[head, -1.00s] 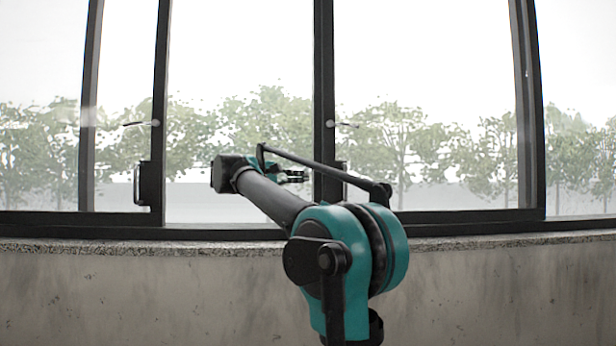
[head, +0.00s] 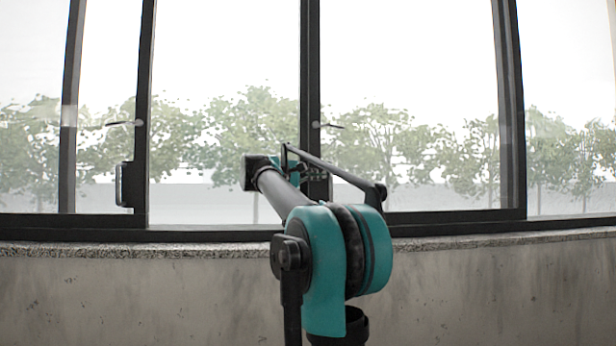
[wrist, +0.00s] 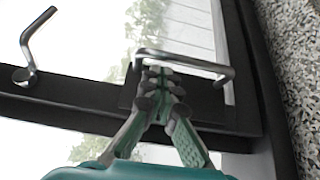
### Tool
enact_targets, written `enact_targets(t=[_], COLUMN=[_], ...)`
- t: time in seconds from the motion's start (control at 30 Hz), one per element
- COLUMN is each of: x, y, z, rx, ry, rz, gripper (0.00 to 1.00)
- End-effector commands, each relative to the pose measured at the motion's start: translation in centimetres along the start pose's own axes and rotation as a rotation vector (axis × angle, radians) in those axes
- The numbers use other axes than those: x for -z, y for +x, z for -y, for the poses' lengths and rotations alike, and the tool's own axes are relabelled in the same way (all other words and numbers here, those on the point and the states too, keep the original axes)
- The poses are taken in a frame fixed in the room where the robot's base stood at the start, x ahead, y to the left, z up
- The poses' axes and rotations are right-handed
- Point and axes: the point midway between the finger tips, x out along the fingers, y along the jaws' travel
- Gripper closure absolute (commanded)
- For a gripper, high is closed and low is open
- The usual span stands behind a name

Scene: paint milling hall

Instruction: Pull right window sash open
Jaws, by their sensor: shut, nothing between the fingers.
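The right window sash (head: 455,216) is a dark-framed glass pane with its upright stile near the middle of the head view. Its pull handle (wrist: 190,61), a metal bar on a dark plate, shows in the wrist view. In the head view my arm hides that handle. My gripper (wrist: 160,78) is shut with its fingers together, nothing between them. Its fingertips are right at one end of the handle bar, by the plate. I cannot tell whether they touch the bar. In the head view my gripper (head: 312,173) is partly hidden, in front of the stile.
A lever latch (head: 328,125) sits higher on the stile; it also shows in the wrist view (wrist: 28,55). The left sash has its own handle (head: 122,185) and latch. A speckled stone sill (head: 480,242) tops the concrete wall (head: 130,300) below the window.

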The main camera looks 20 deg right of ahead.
Motion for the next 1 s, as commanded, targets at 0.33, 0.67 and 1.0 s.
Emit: enact_targets(t=[0.33,0.67,1.0], x=[-0.3,-1.3,-6.7], y=[0.3,1.7,9.5], z=[0.0,0.0,0.0], rx=[0.0,0.0,0.0], ry=[0.0,0.0,0.0], rz=[-0.001,0.003,0.009], gripper=[1.0,1.0,1.0])
